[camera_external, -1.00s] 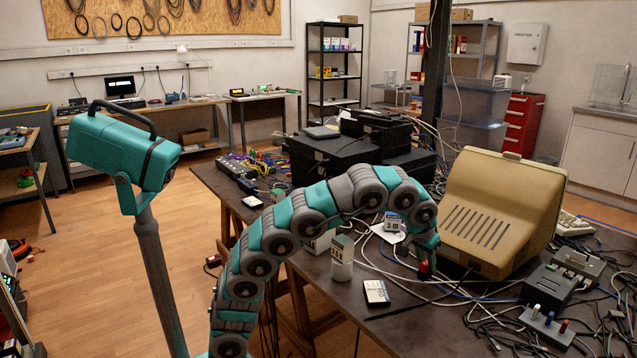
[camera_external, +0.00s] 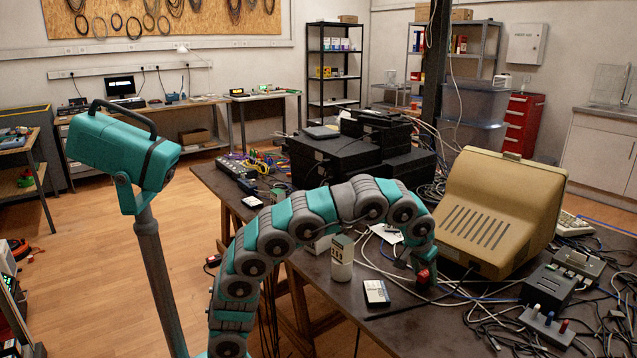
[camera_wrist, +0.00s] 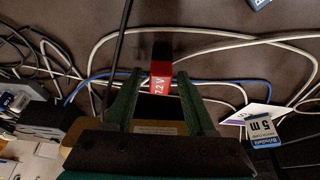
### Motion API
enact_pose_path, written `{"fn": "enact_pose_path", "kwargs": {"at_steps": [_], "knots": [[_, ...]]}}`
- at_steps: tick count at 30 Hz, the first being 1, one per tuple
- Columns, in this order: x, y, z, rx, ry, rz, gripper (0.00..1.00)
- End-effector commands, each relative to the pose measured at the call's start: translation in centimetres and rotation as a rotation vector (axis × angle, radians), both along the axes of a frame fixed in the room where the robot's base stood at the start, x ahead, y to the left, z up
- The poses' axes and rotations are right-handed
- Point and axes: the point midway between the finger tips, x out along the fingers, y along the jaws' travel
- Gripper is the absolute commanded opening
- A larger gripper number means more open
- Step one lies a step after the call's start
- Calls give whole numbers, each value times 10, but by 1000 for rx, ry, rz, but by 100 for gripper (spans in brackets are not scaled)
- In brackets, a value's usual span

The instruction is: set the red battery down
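The red battery (camera_external: 425,276), with a black end, is on the dark table in front of the beige monitor. In the wrist view, the battery (camera_wrist: 160,82) shows its "7.2 V" label between my two green fingers. My gripper (camera_wrist: 160,74) appears open, with narrow gaps between the fingers and the battery's sides. In the external view, my gripper (camera_external: 423,262) is low over the table, right at the battery. The contact under the battery is hard to see.
The beige monitor (camera_external: 502,212) is close on the right. A white-grey cylinder (camera_external: 342,258) and a small dark box (camera_external: 376,292) are to the left. Cables run around the battery. A blue-and-white "5 m" box (camera_wrist: 263,130) lies to the right in the wrist view.

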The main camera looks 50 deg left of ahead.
Motion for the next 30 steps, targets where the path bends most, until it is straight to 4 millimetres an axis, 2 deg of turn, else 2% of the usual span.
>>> {"fn": "enact_pose_path", "kwargs": {"at_steps": [8,13,24,30], "knots": [[0,0,1,0,0,0,60],[-3,0,12,0,-1,0,60],[-27,-1,72,-2,-4,-1,60],[-37,0,97,-2,-3,0,60]]}}
